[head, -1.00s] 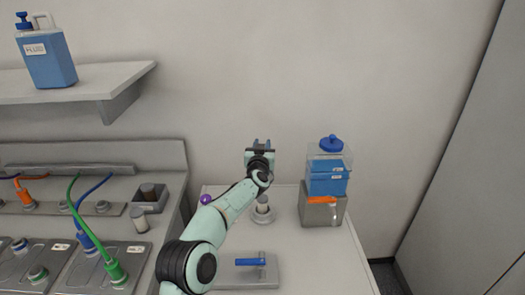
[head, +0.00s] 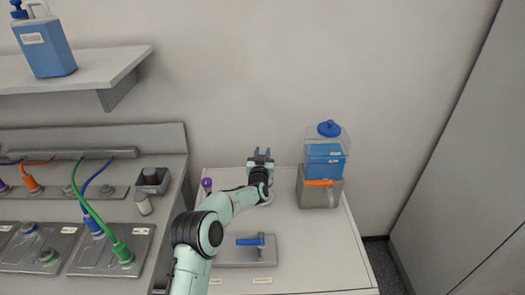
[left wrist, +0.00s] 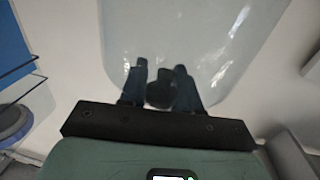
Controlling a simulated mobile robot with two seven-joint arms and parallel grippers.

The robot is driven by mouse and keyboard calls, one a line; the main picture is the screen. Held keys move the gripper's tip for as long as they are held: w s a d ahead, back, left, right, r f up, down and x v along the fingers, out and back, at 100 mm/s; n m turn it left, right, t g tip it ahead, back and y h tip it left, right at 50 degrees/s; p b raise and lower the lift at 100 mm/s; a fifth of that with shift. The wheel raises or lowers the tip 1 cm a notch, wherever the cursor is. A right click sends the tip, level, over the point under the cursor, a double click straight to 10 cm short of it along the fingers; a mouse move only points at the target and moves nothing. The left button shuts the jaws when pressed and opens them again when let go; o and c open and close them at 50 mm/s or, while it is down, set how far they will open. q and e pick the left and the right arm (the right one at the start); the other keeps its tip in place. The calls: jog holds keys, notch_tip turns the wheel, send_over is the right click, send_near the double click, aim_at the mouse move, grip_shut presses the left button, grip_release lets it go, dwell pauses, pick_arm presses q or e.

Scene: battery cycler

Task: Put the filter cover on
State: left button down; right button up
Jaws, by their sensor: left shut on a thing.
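In the left wrist view, my left gripper (left wrist: 160,75) is shut on the dark knob (left wrist: 160,94) of a clear, rounded cover (left wrist: 190,40), apparently the filter cover. The cover fills the upper middle of that view. In the head view, my left gripper (head: 263,153) is over the back of the white bench, fingers pointing away; the clear cover cannot be made out there. A pale round base (head: 267,202), probably the filter's, is mostly hidden behind my left wrist. Whether the cover touches anything cannot be told. My right gripper is not in view.
A purple knob (head: 207,184) is to the left. A plate with a blue lever (head: 250,240) lies in front. The bench's right front is clear.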

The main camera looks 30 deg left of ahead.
pick_arm(q)
jog(key=shift+f+b, duration=1.6)
jog(key=shift+f, duration=2.1)
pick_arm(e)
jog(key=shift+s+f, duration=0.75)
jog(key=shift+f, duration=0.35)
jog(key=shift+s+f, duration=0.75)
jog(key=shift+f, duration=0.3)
pick_arm(q)
jog(key=shift+f+b, duration=0.3)
jog(key=shift+b, duration=0.5)
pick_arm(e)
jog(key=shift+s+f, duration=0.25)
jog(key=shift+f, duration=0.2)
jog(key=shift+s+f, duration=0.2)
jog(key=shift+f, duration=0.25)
pick_arm(q)
jog(key=shift+c, duration=1.2)
grip_release()
jog(key=shift+r, duration=0.1)
jog(key=shift+r+p, duration=1.1)
jog(key=shift+r, duration=2.3)
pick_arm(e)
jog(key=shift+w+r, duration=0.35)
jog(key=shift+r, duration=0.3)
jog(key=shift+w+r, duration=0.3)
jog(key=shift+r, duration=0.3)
